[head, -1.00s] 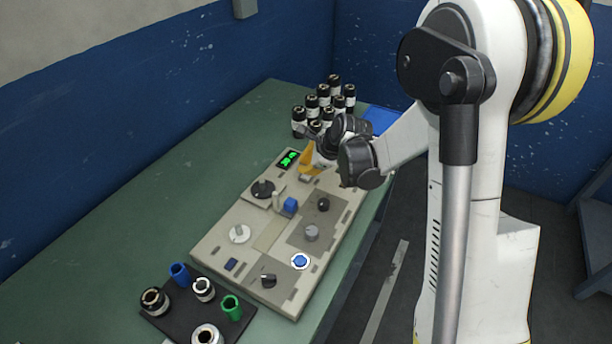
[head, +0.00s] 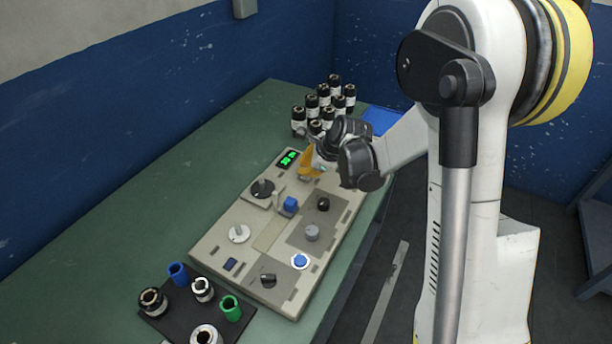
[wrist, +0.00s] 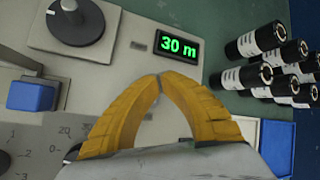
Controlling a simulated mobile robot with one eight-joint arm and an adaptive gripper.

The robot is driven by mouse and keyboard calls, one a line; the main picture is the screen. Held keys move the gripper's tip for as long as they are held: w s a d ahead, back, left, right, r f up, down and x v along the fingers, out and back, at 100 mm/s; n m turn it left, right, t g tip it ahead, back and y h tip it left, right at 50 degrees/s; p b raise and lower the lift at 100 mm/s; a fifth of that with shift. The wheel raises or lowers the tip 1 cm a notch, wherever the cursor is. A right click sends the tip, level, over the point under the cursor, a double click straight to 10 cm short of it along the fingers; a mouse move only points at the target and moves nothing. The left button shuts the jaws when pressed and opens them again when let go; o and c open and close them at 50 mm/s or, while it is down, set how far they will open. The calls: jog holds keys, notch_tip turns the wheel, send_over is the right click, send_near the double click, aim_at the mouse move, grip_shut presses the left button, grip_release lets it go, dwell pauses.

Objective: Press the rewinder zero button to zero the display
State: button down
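The rewinder display (wrist: 177,47) glows green and reads "30 m" in the wrist view; it also shows in the head view (head: 288,159), too small to read surely. My gripper (wrist: 158,77) has its two yellow fingers together at the tips, with nothing seen between them. The tips are over the beige panel just below the display's left end in the wrist view. In the head view my gripper (head: 304,175) is low over the panel's far end; whether it touches is unclear. I cannot make out the zero button for certain; the fingers may hide it.
The beige panel (head: 268,209) carries a black knob on a plate (wrist: 75,18), a blue block (wrist: 32,95) and a blue round button (head: 300,261). Several black-and-white rolls (wrist: 262,38) and a blue tray (wrist: 290,140) are close by. A dark holder (head: 178,322) is at the near end.

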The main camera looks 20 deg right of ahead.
jog(key=shift+f+b, duration=0.45)
dwell(0.4)
dwell(0.3)
jog(key=shift+r+p, duration=0.6)
jog(key=shift+r, duration=0.3)
jog(key=shift+r, duration=0.1)
jog(key=shift+r+p, duration=1.75)
jog(key=shift+r, duration=0.65)
